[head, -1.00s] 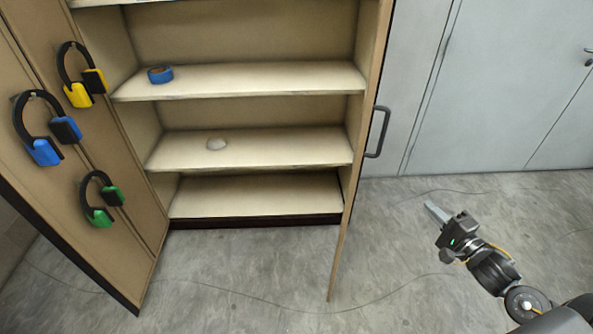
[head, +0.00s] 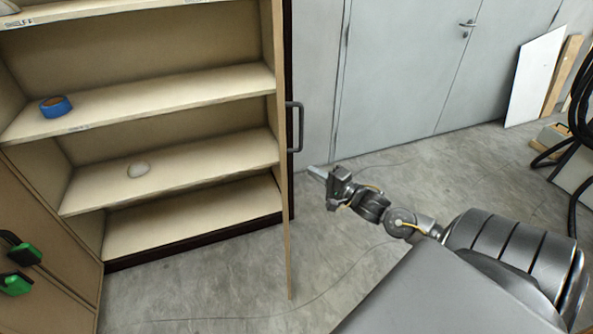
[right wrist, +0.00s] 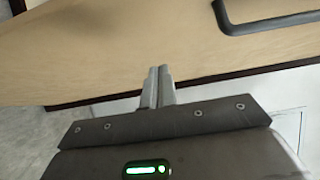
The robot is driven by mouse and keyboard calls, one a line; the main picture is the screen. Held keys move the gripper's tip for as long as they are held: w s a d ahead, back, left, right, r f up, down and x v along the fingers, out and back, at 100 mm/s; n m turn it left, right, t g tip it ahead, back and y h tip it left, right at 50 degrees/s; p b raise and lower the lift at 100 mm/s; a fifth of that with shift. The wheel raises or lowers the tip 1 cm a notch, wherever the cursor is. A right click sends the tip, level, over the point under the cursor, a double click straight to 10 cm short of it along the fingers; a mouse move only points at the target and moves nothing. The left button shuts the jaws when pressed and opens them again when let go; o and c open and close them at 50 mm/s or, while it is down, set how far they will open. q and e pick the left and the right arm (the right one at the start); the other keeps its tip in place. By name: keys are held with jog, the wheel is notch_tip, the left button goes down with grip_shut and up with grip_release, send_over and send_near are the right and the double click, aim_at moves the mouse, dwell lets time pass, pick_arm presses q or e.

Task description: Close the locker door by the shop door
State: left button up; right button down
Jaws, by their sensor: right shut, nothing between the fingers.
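The tan locker stands open on the left of the head view. Its right door (head: 286,225), on the side of the grey shop door (head: 395,75), stands open and shows almost edge-on. A dark bar handle (head: 295,127) is on its outer face. My right gripper (head: 317,172) is shut and empty, just right of this door and below the handle. In the right wrist view the shut fingers (right wrist: 158,87) point at the tan door panel (right wrist: 110,45), with the handle (right wrist: 270,22) at upper right. I cannot tell whether they touch it. My left gripper is out of view.
The locker's left door (head: 40,255) is also open, with a green earmuff (head: 18,268) on it. Grey floor between is clear.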

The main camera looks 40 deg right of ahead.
jog(key=shift+w+a+p, duration=0.25)
jog(key=shift+w+a, duration=0.65)
jog(key=shift+w, duration=0.2)
jog(key=shift+w+a+p, duration=0.2)
jog(key=shift+w+a, duration=0.65)
jog(key=shift+w, duration=0.25)
